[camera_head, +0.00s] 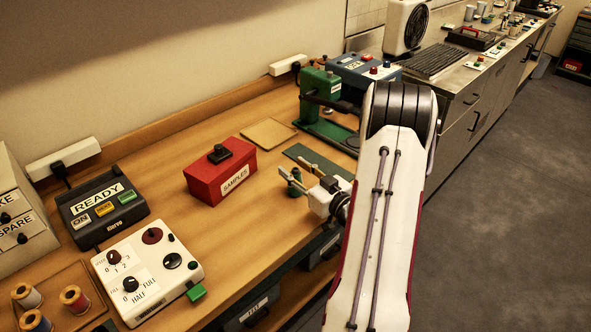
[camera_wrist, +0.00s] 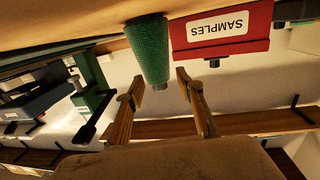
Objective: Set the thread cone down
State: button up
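The green thread cone (camera_wrist: 150,50) stands upright on the wooden table; the wrist view shows it upside down, with its grey tip towards my gripper. In the head view the cone (camera_head: 295,184) is small and partly hidden by my fingers. My gripper (camera_head: 297,172) reaches in from the right at the table's front part. In the wrist view the two fingertips (camera_wrist: 160,88) are apart, one on each side of the cone's narrow end, with visible gaps. My gripper looks open and not closed on the cone.
A red SAMPLES box (camera_head: 220,174) stands close to the cone's left. A dark green mat (camera_head: 310,157) lies just behind it, with a green machine (camera_head: 320,100) farther back. A READY box (camera_head: 103,207) and a white control box (camera_head: 147,272) stand at left, near thread spools (camera_head: 75,298).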

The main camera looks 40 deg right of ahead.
jog(key=shift+s+r, duration=0.1)
jog(key=shift+r, duration=0.05)
jog(key=shift+s, duration=0.65)
jog(key=shift+s+a+r, duration=0.1)
jog(key=shift+s+a, duration=0.15)
jog(key=shift+s, duration=1.5)
jog(key=shift+s+a+r, duration=0.1)
jog(key=shift+s+a, duration=0.15)
jog(key=shift+s, duration=1.45)
jog(key=shift+s+a+r, duration=0.1)
jog(key=shift+s+a, duration=0.15)
jog(key=shift+s, duration=1.5)
jog(key=shift+w, duration=0.1)
